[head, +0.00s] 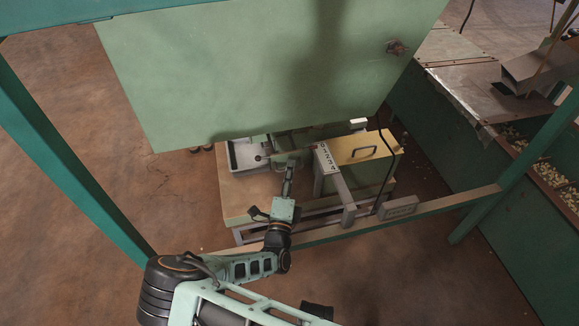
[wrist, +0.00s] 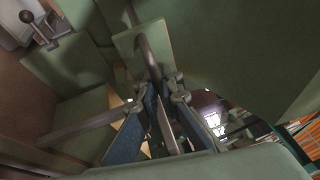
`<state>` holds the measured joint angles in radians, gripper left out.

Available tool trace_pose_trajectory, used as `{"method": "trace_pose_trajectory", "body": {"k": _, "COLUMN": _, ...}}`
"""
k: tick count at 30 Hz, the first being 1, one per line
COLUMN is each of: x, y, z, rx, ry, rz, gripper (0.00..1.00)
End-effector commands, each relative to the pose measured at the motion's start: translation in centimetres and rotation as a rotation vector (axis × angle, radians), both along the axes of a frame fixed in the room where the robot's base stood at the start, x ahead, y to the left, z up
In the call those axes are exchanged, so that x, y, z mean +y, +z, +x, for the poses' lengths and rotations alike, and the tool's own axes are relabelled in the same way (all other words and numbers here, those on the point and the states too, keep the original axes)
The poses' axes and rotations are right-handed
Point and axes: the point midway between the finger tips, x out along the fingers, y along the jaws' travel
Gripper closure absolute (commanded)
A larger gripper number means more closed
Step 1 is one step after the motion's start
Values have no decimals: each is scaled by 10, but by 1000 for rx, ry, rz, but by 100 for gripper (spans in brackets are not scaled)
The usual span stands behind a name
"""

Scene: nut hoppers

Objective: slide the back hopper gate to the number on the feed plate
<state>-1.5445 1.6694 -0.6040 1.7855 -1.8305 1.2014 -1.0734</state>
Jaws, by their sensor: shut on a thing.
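My gripper (head: 289,168) reaches under the large green panel, beside the low hopper machine. In the wrist view its two dark blue fingers (wrist: 166,92) are shut around a grey bar at a pale green plate (wrist: 128,45), which appears to be the gate. In the head view the held part is too small and covered to make out. A white strip with a column of black numbers (head: 327,158) lies just right of my gripper. A small grey plate (head: 399,208) is on the front of the frame; its marking is not readable. The gate's position against the numbers cannot be told.
The green panel (head: 250,65) hangs over the work space, with green posts at both sides. A yellow-topped box (head: 365,147) with a handle stands right of the strip. A pale tray (head: 247,153) is at the left. A dark cable hangs at the right.

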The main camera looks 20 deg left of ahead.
Motion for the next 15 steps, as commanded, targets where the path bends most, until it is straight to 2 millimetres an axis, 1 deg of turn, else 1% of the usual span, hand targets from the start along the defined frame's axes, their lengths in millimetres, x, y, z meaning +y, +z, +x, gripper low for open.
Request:
{"method": "trace_pose_trajectory", "body": {"k": 3, "x": -10, "y": 2, "z": -19, "rx": 7, "ry": 0, "rz": -3, "gripper": 100}}
{"method": "trace_pose_trajectory", "body": {"k": 7, "x": -20, "y": 1, "z": -35, "rx": 5, "ry": 2, "rz": -3, "gripper": 100}}
{"method": "trace_pose_trajectory", "body": {"k": 15, "x": -22, "y": -1, "z": -36, "rx": 3, "ry": 1, "rz": -1, "gripper": 100}}
